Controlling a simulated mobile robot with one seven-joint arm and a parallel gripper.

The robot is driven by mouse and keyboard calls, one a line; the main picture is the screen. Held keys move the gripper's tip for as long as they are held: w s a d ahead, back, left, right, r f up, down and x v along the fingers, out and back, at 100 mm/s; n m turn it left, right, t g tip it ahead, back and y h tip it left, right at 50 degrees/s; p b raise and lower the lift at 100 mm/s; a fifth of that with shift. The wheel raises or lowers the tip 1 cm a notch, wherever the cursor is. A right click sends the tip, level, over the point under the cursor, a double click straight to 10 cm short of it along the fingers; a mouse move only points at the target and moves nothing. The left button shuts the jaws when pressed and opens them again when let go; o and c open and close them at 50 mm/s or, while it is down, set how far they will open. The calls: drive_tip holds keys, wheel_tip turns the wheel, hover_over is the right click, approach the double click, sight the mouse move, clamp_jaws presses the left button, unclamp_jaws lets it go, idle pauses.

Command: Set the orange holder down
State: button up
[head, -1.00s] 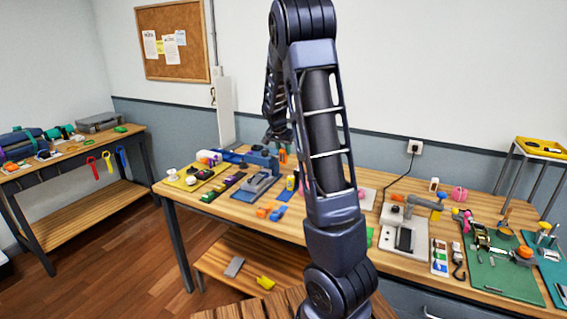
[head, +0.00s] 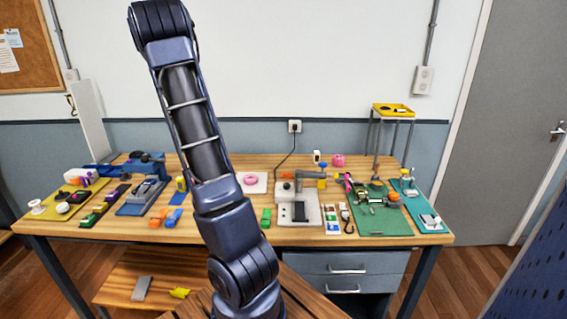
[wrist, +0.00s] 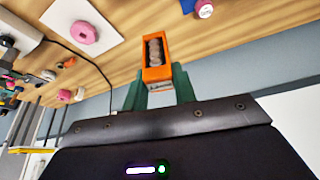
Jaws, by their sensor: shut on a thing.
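The orange holder (wrist: 156,73) is a small open box with a dark, ridged round thing inside. In the wrist view it sits between the green fingers of my gripper (wrist: 158,88), which are shut on it. It is held out over the wooden workbench, and I cannot tell how high. In the head view I cannot make out the holder or my gripper, as my arm rises across the left of the picture.
The workbench (head: 330,240) is crowded. A pink ring (head: 250,179) lies on a white sheet. A grey device (head: 299,208), a green mat (head: 378,222) and a yellow tray on a stand (head: 393,108) are to the right. Bare wood shows along the front edge.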

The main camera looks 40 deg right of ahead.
drive_tip(key=s+d+m+g, duration=0.1)
drive_tip(key=d+m, duration=0.2)
drive_tip(key=d, duration=2.1)
drive_tip(key=s+d+f+m, duration=0.1)
drive_tip(key=s+d, duration=0.2)
drive_tip(key=d, duration=0.4)
drive_tip(key=s+d+m+g, duration=0.1)
drive_tip(key=s+d, duration=0.2)
drive_tip(key=d, duration=0.4)
drive_tip(key=s+d+f+m, duration=0.1)
drive_tip(key=s+d, duration=0.2)
drive_tip(key=d, duration=0.5)
drive_tip(key=f, duration=1.9)
drive_tip(key=shift+s+a+f, duration=0.15)
drive_tip(key=shift+s+f, duration=0.05)
drive_tip(key=shift+f, duration=0.1)
drive_tip(key=o, duration=1)
drive_tip(key=shift+o, duration=0.2)
